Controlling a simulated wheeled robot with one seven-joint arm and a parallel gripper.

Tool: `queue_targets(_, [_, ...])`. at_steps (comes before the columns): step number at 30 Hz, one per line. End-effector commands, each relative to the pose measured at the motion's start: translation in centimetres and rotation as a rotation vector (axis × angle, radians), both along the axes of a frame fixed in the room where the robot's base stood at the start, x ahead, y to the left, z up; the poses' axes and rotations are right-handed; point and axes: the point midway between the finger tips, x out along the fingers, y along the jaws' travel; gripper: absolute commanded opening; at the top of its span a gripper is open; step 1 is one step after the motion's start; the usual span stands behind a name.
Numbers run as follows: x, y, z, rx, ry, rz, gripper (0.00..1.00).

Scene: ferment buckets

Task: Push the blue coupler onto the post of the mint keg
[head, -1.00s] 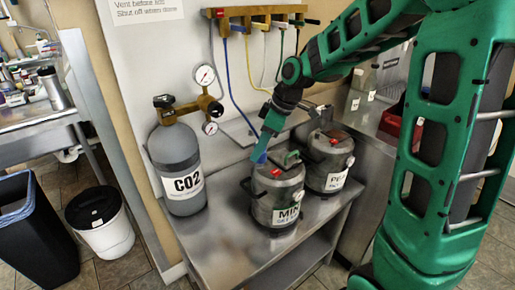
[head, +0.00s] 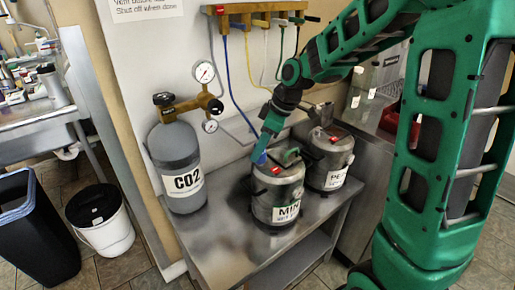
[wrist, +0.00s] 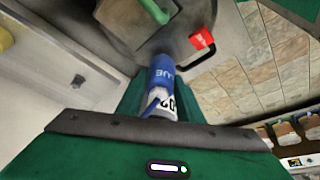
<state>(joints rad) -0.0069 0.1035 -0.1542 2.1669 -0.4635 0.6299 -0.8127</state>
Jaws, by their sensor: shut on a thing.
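The mint keg (head: 279,196) is a grey steel keg with a white label on the metal table, with a red tag and a green handle on its lid. In the wrist view its lid (wrist: 120,20) fills the top. My gripper (head: 264,153) is shut on the blue coupler (wrist: 162,75), at the back left edge of the keg's lid. The coupler also shows in the head view (head: 260,158). Its far end overlaps the lid's edge in the wrist view. The post is hidden, so I cannot tell whether the coupler touches it.
A second keg (head: 330,160) stands close behind on the right. A grey CO2 cylinder (head: 177,167) with gauges stands on the left. Colored hoses hang from a wall manifold (head: 262,18). The front left of the metal table (head: 222,242) is clear.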

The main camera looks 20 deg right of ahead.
Motion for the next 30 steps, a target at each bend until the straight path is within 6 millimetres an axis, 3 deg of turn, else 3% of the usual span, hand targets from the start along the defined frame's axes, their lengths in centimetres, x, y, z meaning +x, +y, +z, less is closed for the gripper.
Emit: queue_targets(30, [-0.01,0.04,-0.82,0.0,0.0,0.001,0.06])
